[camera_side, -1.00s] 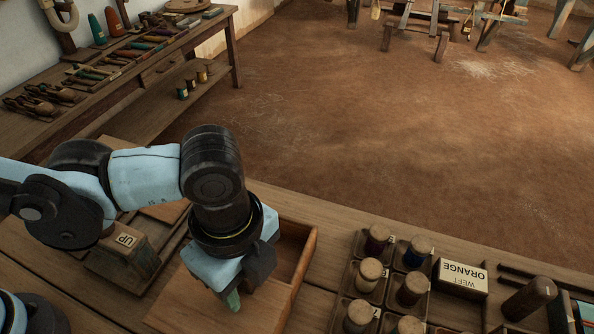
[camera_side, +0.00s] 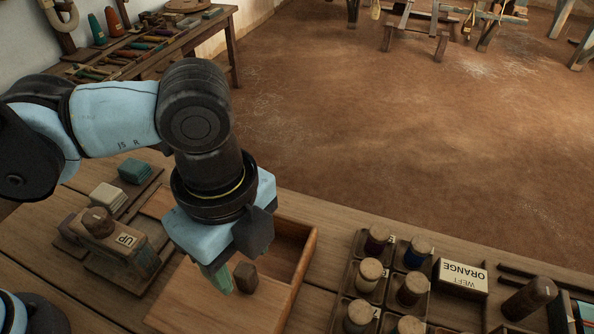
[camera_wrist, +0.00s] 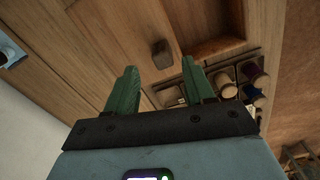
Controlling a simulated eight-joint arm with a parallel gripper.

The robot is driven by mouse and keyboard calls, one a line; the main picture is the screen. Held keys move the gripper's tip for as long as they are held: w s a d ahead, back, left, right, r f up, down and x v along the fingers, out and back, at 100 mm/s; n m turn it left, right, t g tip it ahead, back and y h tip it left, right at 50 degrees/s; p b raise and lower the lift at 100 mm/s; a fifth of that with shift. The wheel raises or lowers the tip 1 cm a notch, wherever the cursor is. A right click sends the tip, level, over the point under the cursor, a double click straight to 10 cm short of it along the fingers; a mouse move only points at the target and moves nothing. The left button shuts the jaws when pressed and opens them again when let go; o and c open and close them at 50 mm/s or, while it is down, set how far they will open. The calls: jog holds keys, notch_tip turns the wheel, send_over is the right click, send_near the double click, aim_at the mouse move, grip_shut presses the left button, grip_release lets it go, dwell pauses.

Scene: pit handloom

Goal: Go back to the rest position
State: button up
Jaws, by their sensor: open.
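My gripper (camera_side: 222,278) is above the wooden tray (camera_side: 305,262) on the bench. In the wrist view its two green fingers (camera_wrist: 158,92) are spread apart with nothing between them. A small dark brown block (camera_side: 245,277) stands on the tray's flat board, just beside the fingers in the side view. In the wrist view the same block (camera_wrist: 161,54) lies beyond the fingertips, apart from them. The tray's recessed part also shows in the wrist view (camera_wrist: 215,46).
Left of the tray is a block marked UP (camera_side: 125,240), with pale (camera_side: 108,197) and green (camera_side: 135,171) blocks behind it. Right of the tray is a rack of corked spools (camera_side: 370,268), then a box labelled WEFT ORANGE (camera_side: 461,278). Open floor lies beyond the bench.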

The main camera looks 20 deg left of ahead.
jog(key=shift+r, duration=0.5)
jog(key=shift+w+a, duration=0.1)
jog(key=w+a+n+t, duration=0.3)
jog(key=a+n, duration=0.7)
jog(key=a, duration=0.4)
jog(key=w+a+n+t, duration=0.4)
jog(key=a+n, duration=0.6)
jog(key=a, duration=0.5)
jog(key=shift+w+f+n, duration=0.25)
jog(key=shift+w+n, duration=0.15)
jog(key=shift+w, duration=0.15)
